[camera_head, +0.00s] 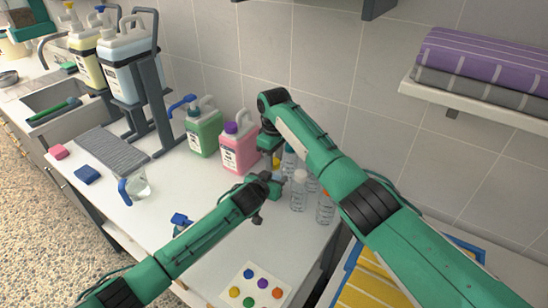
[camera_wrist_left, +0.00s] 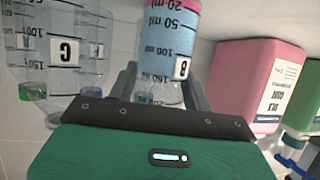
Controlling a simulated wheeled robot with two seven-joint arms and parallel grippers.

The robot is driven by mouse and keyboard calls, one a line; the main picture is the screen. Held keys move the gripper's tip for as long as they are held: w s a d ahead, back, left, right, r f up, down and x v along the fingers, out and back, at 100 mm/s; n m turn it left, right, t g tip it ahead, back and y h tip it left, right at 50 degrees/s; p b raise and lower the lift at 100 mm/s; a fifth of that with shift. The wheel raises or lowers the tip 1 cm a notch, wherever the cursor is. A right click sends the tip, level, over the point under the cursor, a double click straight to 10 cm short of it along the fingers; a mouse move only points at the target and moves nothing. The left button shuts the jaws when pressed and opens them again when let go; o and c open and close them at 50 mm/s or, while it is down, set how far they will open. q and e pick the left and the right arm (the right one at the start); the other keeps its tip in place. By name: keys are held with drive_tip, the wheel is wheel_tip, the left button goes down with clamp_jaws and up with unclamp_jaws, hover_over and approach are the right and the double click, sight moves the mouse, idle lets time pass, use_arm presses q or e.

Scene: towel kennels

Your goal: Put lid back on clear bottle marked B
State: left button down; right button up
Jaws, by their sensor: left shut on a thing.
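Bottle B (camera_wrist_left: 168,48) shows large in the left wrist view. It is clear with a blue wall, a pink band and a B label, and sits between my left gripper's fingers (camera_wrist_left: 163,85). That view is upside down, and the bottle's top is partly hidden. In the head view my left gripper (camera_head: 272,184) is shut beside the bottle group and hides much of bottle B. My right gripper (camera_head: 270,150) points down just behind it. A small yellow piece (camera_head: 277,163), possibly a lid, is just below its fingers. Whether it grips that piece is unclear.
Clear bottles (camera_head: 298,193) stand right of my left gripper, one with an orange cap (camera_head: 326,195). Bottle C (camera_wrist_left: 65,50) is beside bottle B. Pink (camera_head: 240,150) and green (camera_head: 204,132) jugs stand behind left. A card with coloured dots (camera_head: 244,279) lies in front.

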drive_tip(key=c, duration=0.6)
drive_tip(key=o, duration=1.2)
drive_tip(key=shift+c, duration=0.2)
wheel_tip(320, 180, up, 12)
use_arm(q)
drive_tip(key=c, duration=0.6)
unclamp_jaws()
drive_tip(key=shift+o, duration=0.2)
